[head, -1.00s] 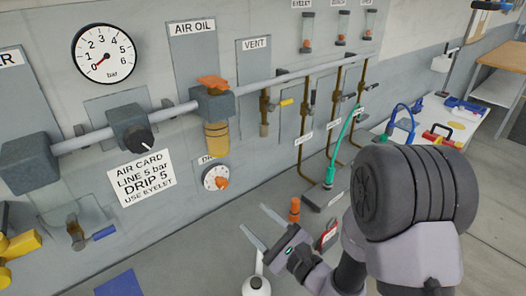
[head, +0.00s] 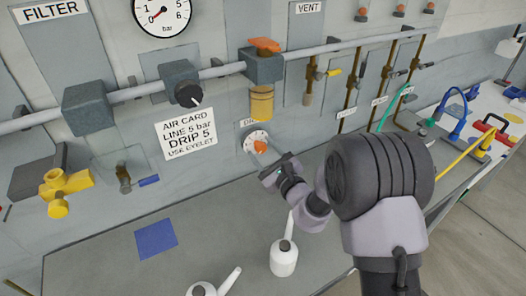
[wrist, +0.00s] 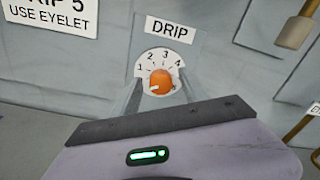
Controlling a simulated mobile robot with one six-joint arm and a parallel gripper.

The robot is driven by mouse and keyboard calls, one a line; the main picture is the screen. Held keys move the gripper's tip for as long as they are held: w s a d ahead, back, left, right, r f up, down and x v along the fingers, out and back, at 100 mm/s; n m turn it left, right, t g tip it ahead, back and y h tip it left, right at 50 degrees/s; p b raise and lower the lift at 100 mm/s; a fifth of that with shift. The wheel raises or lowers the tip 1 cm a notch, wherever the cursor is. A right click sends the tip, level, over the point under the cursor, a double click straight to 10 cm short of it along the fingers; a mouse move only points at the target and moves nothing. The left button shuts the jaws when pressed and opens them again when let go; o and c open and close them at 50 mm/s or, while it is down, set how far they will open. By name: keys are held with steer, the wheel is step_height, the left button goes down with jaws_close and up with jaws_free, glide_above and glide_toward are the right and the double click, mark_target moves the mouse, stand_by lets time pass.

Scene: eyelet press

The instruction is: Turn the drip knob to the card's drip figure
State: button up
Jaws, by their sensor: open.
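The drip knob (head: 260,147) is an orange knob on a round white dial, low on the wall panel below the amber oil bowl. The wrist view shows the knob (wrist: 161,82) under the DRIP label, with figures 1 to 4 visible around it. Its white pointer is at the lower left, near or below the 1; the lower dial is hidden. The air card (head: 187,135) reads "LINE 5 bar, DRIP 5, USE EYELET". My gripper (wrist: 160,92) is open, with one finger on each side of the dial's lower part; contact cannot be told.
A pipe (head: 215,71) runs along the panel above, with the black regulator knob (head: 188,95) and amber bowl (head: 262,103). A white oil can (head: 284,260) stands on the bench below my arm. A blue square (head: 156,238) lies on clear bench.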

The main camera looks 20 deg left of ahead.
steer(key=shift+w, duration=0.1)
jaws_close()
